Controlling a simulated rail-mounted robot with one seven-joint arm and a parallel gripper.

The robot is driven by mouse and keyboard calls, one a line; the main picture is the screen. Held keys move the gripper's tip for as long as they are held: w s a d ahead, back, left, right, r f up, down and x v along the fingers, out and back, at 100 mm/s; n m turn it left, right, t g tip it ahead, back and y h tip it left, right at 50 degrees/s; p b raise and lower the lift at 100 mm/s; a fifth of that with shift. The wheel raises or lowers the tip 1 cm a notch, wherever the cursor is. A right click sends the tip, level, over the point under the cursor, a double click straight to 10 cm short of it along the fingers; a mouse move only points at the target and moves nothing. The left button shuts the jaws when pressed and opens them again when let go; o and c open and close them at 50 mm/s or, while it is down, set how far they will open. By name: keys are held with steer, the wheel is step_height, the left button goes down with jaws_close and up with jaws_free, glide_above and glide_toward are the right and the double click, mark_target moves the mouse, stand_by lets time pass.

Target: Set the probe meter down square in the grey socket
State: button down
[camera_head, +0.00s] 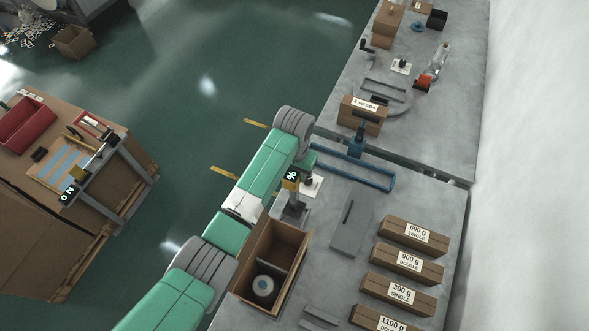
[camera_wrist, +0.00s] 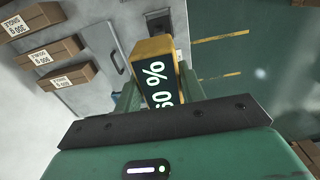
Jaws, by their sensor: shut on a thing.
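The probe meter, a yellow block with a black display (camera_head: 291,176), is held at the end of my arm. In the wrist view the meter (camera_wrist: 155,55) sits between the two green fingers of my gripper (camera_wrist: 159,92), its display showing white digits and a percent sign. My gripper is shut on it. A grey fixture that looks like the socket (camera_head: 295,208) stands just below the meter in the head view, beside the open box. A dark piece beyond the meter's far end (camera_wrist: 159,19) may be part of it. I cannot tell whether meter and socket touch.
An open divided cardboard box (camera_head: 288,244) holding a round white-and-grey item stands close by. A grey plate (camera_head: 352,222) and a row of labelled cartons (camera_head: 408,262) lie to the right. A blue frame (camera_head: 355,165) and a carton (camera_head: 361,115) stand behind.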

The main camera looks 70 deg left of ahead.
step_height(320, 180, down, 8)
steer(key=b, duration=0.4)
steer(key=shift+b, duration=0.35)
steer(key=shift+f, duration=0.5)
stand_by(0.5)
steer(key=c, duration=0.8)
jaws_free()
steer(key=shift+o, duration=0.2)
steer(key=shift+r, duration=0.15)
step_height(320, 180, up, 8)
steer(key=shift+f, duration=0.2)
